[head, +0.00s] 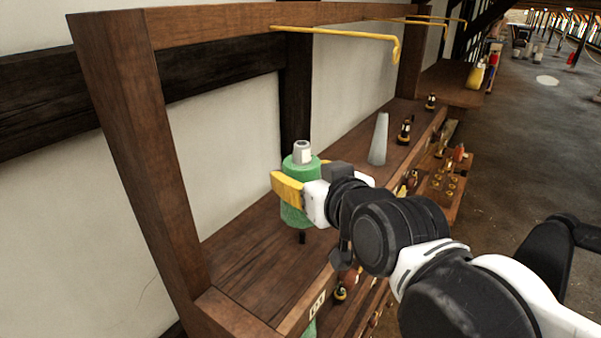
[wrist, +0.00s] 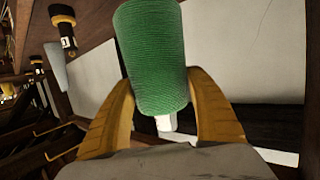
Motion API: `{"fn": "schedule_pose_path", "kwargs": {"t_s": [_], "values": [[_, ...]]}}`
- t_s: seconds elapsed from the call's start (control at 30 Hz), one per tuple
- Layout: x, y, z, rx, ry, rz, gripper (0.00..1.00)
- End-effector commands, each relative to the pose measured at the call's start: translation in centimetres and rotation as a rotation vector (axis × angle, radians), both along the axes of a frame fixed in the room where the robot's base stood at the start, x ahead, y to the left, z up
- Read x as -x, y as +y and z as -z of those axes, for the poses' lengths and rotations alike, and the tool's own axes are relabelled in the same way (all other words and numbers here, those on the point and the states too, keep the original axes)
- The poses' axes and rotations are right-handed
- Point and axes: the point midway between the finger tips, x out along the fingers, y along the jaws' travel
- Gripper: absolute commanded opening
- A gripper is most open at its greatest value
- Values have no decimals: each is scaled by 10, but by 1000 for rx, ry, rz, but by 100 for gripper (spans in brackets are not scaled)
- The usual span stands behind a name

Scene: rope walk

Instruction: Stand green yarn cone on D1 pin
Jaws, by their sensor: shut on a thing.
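The green yarn cone (head: 299,212) is upright in my gripper (head: 290,188), above the wooden shelf. Its pale tube end sticks out at the top. The yellow fingers are shut around its side. In the wrist view, the green cone (wrist: 155,60) sits between both fingers of my gripper (wrist: 163,88), with the white tube end towards the palm. A short dark pin (head: 302,238) shows directly below the cone's base; I cannot tell whether it touches or enters the cone. A small label (head: 317,304) is on the shelf's front edge, too small to read surely.
A grey cone (head: 379,140) stands farther along the shelf (head: 250,262), with dark banded spools (head: 405,130) beyond it. A wooden post (head: 140,150) rises at left. A yellow hooked rod (head: 345,34) juts out overhead. A lower tray (head: 440,185) holds small brass-coloured items.

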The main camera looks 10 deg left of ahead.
Motion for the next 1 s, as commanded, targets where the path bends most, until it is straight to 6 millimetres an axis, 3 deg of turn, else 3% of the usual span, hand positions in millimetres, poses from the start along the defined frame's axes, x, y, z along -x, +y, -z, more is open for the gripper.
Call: {"fn": "schedule_pose_path", "kwargs": {"t_s": [0.6, 1.0], "values": [[0, 0, 55, 0, 0, 0, 26], [0, 0, 56, 0, 0, 0, 26]]}}
